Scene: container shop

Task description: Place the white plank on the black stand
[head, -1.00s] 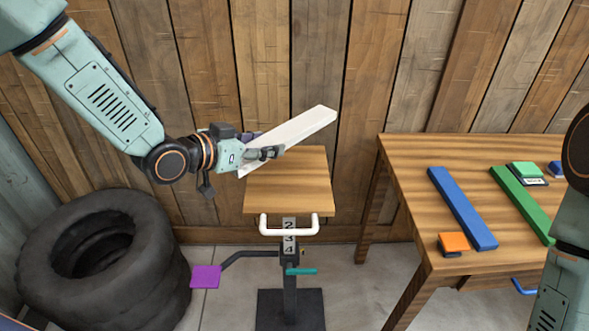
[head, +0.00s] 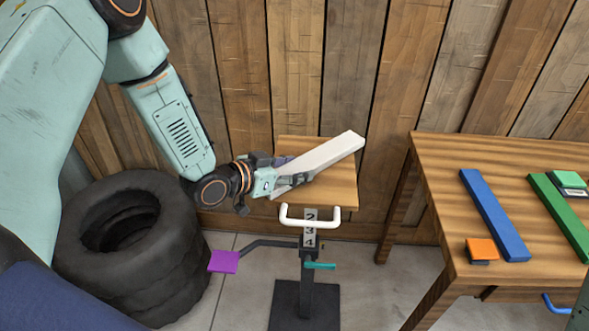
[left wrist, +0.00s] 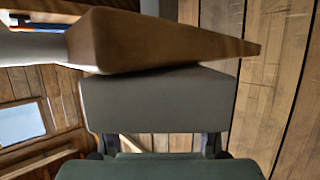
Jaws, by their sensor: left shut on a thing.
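The white plank (head: 330,154) is held slanted in the head view, with its far end up and to the right. My left gripper (head: 296,181) is shut on its near end. The plank overlaps the wooden top (head: 335,192) of the black stand (head: 306,290); I cannot tell whether they touch. The stand has a dark post and base, a white handle (head: 310,222), a number strip, a purple pedal (head: 223,261) and a teal lever (head: 320,266). In the left wrist view a grey block and a brown surface fill the middle; which parts they are is unclear. My right gripper is out of view.
A wooden table (head: 440,215) stands at the right with a blue plank (head: 495,215), a green plank (head: 565,215) and an orange block (head: 481,249). Stacked black tires (head: 130,245) stand at the left. A plank wall is close behind the stand.

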